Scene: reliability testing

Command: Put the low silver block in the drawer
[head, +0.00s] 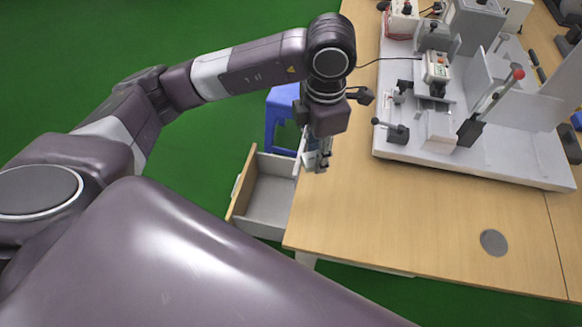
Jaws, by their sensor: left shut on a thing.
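My left gripper (322,160) points down over the left edge of the wooden table, beside the drawer. It is shut on a small light silver-grey piece, which I take to be the low silver block (309,161); the fingers and wrist hide much of it. The drawer (240,190) is pulled open at the table's left side, with a wooden front and pale grey inside. The part of its inside that I can see is empty. The gripper is above and to the right of the drawer's far end. My right gripper is not in view.
A wooden table (400,235) fills the right side, its near part clear except for a flat grey disc (493,242). A white test rig (440,165) with levers stands farther back. A blue stool (279,112) stands behind the drawer on the green floor.

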